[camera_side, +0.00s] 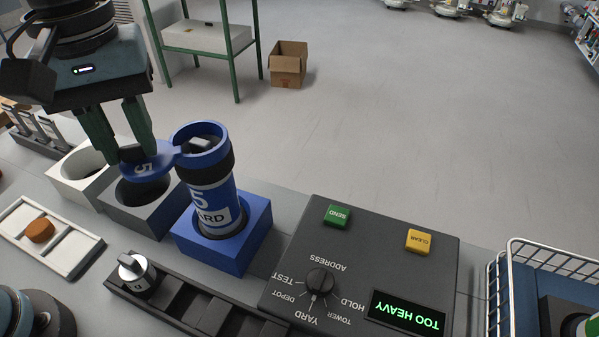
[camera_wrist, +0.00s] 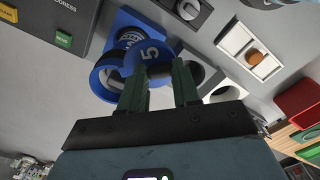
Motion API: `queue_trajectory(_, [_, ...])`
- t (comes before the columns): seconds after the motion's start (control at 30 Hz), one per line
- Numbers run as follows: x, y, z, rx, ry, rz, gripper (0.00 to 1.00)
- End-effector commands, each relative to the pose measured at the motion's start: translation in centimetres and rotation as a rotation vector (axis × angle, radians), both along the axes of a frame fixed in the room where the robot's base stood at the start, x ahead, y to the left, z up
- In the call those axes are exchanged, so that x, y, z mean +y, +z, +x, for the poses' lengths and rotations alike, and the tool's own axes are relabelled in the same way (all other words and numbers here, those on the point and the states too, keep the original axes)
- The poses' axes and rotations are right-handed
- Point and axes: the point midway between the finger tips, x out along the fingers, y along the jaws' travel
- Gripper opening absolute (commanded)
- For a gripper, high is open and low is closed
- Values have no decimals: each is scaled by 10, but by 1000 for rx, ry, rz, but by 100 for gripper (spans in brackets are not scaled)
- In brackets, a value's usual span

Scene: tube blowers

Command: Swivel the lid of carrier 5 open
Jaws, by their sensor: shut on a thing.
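Carrier 5 (camera_side: 212,200) is a blue cylinder with a black band and a white label. It stands in the blue square holder, leaning slightly. Its blue lid (camera_side: 152,165), marked 5, is swung out to the left of the carrier's mouth, joined to the rim by an arm. The mouth is uncovered and a light grey item shows inside. My gripper (camera_side: 130,154) is shut on the lid's dark knob, above the dark grey holder. In the wrist view the lid (camera_wrist: 150,54) lies just beyond the fingertips (camera_wrist: 160,72), which hide part of it.
A dark grey holder (camera_side: 118,217) and a white holder (camera_side: 62,170) stand left of the blue holder (camera_side: 262,222). The control panel (camera_side: 385,262) at right reads TOO HEAVY. A white tray (camera_side: 75,262) holds an orange piece (camera_side: 40,230). A wire basket (camera_side: 515,245) stands far right.

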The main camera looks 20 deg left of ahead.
Motion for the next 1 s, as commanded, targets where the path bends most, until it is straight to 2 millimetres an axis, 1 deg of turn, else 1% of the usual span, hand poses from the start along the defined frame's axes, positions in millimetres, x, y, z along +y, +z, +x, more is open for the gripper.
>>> queue_trajectory(0.03, [0,0,0,0,-1,0,1])
queue_trajectory(0.07, [0,0,0,0,-1,0,34])
queue_trajectory(0.2, [0,0,0,0,-1,0,56])
queue_trajectory(0.23, [0,0,0,0,-1,0,57])
queue_trajectory(0.5, [0,0,0,0,-1,0,57])
queue_trajectory(0.63, [0,7,0,0,-1,0,57])
queue_trajectory(0.77, [0,22,0,0,-1,0,57])
queue_trajectory(1.0, [0,64,0,0,-1,0,57])
